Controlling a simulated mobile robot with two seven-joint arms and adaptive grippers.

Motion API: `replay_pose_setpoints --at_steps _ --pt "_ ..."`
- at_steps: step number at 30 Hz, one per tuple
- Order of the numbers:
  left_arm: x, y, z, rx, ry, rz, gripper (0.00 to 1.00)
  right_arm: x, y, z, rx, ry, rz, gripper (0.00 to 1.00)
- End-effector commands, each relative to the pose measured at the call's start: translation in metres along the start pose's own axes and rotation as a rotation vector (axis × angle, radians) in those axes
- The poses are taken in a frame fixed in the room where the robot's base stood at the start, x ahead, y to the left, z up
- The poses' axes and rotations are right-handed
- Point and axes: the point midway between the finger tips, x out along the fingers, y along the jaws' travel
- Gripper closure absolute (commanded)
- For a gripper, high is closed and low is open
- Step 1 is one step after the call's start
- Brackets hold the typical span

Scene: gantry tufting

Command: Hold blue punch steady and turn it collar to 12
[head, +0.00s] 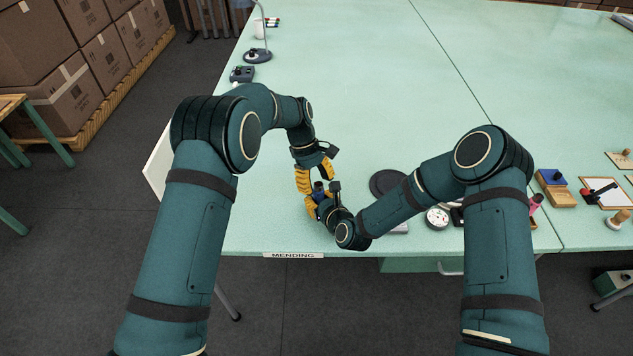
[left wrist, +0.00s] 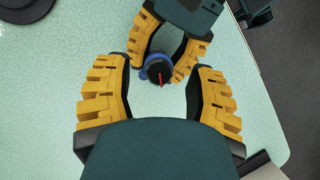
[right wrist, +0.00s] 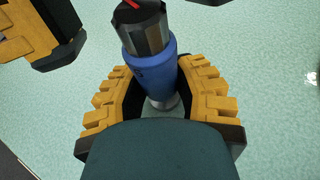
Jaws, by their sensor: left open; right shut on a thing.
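The blue punch (right wrist: 150,75) stands upright in my right gripper (right wrist: 157,85), which is shut on its blue body. Its dark faceted collar (right wrist: 143,35) is above the blue part, with a red line on top; no numbers can be read. The red line (left wrist: 161,78) also shows from above in the left wrist view. In the head view the punch (head: 318,187) is small and partly hidden between the grippers.
The pale green table (head: 370,80) is mostly clear behind the grippers. A dark round disc (head: 386,184) and a white dial gauge (head: 437,217) lie to the right. A "MENDING" label (head: 293,255) marks the front edge. Wooden trays (head: 556,188) stand farther right.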

Motion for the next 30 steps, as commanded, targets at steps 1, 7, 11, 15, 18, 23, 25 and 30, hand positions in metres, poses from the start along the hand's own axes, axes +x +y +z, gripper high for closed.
replay_pose_setpoints --at_steps 1,7,11,15,18,23,25,30 --pt "-0.005 0.001 0.000 0.000 0.001 0.002 0.45 0.000 0.000 0.000 0.000 -0.001 0.000 1.00" --pt "-0.040 0.001 -0.001 0.001 0.003 0.005 0.45 0.000 0.000 0.000 0.000 -0.001 0.000 1.00" --pt "-0.067 0.000 -0.001 0.000 0.003 0.004 0.45 0.000 0.000 0.000 0.000 -0.001 0.000 1.00" --pt "-0.092 0.000 -0.001 -0.001 0.003 0.004 0.45 0.000 0.000 0.000 0.000 -0.001 0.001 1.00" --pt "-0.104 0.000 -0.001 -0.001 0.003 0.002 0.45 0.000 0.000 0.000 0.000 -0.001 0.001 1.00" --pt "-0.115 0.000 -0.001 -0.001 0.002 0.001 0.45 0.000 0.000 0.000 0.000 -0.001 0.001 1.00" --pt "-0.117 0.000 -0.001 -0.001 0.002 0.000 0.45 0.000 0.000 0.000 0.000 -0.001 0.001 1.00" --pt "-0.117 0.000 -0.001 -0.001 0.002 0.000 0.45 0.000 0.000 0.000 0.000 -0.001 0.001 1.00"
